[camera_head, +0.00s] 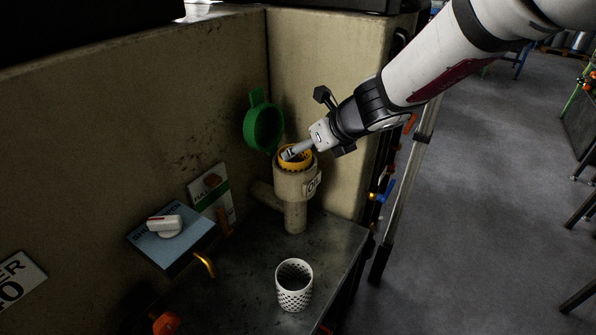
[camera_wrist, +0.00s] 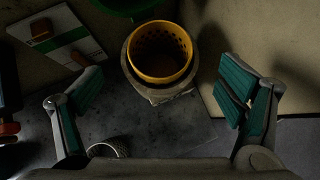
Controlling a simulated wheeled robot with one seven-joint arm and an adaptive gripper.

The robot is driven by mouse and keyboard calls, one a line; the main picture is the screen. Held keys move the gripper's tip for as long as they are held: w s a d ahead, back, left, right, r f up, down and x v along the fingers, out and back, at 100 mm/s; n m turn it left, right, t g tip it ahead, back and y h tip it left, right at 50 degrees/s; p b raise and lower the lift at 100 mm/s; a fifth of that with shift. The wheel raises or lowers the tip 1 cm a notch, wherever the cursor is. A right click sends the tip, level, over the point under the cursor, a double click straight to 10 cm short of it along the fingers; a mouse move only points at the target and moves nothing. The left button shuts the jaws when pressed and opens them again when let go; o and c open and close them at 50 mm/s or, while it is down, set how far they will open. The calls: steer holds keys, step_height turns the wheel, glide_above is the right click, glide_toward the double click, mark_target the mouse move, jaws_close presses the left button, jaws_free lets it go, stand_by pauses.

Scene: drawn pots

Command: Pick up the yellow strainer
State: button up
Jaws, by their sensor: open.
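The yellow strainer (camera_wrist: 160,75) is a round perforated basket seated in the mouth of a beige pot (camera_wrist: 158,95). In the head view the strainer (camera_head: 296,164) shows only as a yellow rim, partly covered by my gripper. The pot (camera_head: 296,183) stands upright on a pipe in the corner. My gripper (camera_head: 292,153) is at the strainer's top in the head view. In the wrist view my gripper (camera_wrist: 160,103) is open, its two green-padded fingers wide apart on either side, with the strainer between and beyond them. I see no contact.
A green round lid (camera_head: 264,127) stands raised behind the pot. A white perforated cup (camera_head: 294,290) stands on the dark bench (camera_head: 340,250). Beige walls close in behind and at the right. A blue panel with a white handle (camera_head: 167,226) is at the left.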

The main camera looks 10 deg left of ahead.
mark_target(302, 162)
steer(key=b+x, duration=0.1)
steer(key=x, duration=0.4)
steer(key=shift+w+a+f, duration=0.15)
steer(key=shift+w+a, duration=0.1)
steer(key=shift+c, duration=0.6)
steer(key=c, duration=1.2)
